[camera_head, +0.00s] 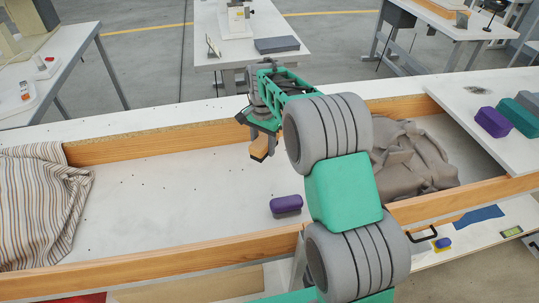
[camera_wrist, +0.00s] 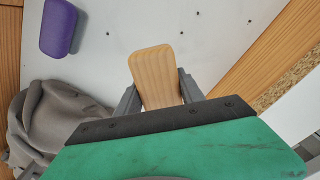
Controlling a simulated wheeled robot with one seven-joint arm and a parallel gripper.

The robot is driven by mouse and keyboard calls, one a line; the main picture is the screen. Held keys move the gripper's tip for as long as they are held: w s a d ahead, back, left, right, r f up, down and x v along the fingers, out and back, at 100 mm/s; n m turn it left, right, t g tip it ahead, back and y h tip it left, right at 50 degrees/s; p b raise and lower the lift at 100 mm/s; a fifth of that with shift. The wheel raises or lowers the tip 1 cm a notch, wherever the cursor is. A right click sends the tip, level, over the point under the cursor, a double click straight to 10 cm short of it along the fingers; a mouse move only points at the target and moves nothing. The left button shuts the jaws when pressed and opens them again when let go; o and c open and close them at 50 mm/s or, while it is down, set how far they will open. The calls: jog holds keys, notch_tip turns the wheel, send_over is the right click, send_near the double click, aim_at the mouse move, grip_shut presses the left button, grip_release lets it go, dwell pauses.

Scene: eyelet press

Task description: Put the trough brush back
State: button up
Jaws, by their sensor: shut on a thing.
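My gripper (camera_wrist: 157,98) is shut on a light wooden block with rounded corners (camera_wrist: 153,66), which looks like the back of the trough brush. In the head view my gripper (camera_head: 260,136) holds the wooden piece (camera_head: 261,147) tilted, above the white trough floor (camera_head: 180,175), near the far wooden wall. A dark edge shows along its underside; bristles cannot be made out. A purple block (camera_head: 286,205) with a darker base lies on the trough floor, nearer the front wall. It also shows in the wrist view (camera_wrist: 58,27), apart from my gripper.
Striped cloth (camera_head: 40,200) lies at the trough's left end; a grey-brown cloth heap (camera_head: 412,155) lies right, partly behind my arm. A white shelf (camera_head: 450,98) at right bears purple (camera_head: 492,122), teal (camera_head: 518,117) and grey (camera_head: 529,100) blocks. Wooden walls (camera_head: 160,142) edge the trough.

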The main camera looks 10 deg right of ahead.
send_over(269, 161)
notch_tip(269, 161, down, 4)
jog(key=shift+s+f, duration=0.15)
jog(key=shift+f, duration=1.6)
jog(key=shift+f, duration=0.15)
jog(key=o, duration=1.3)
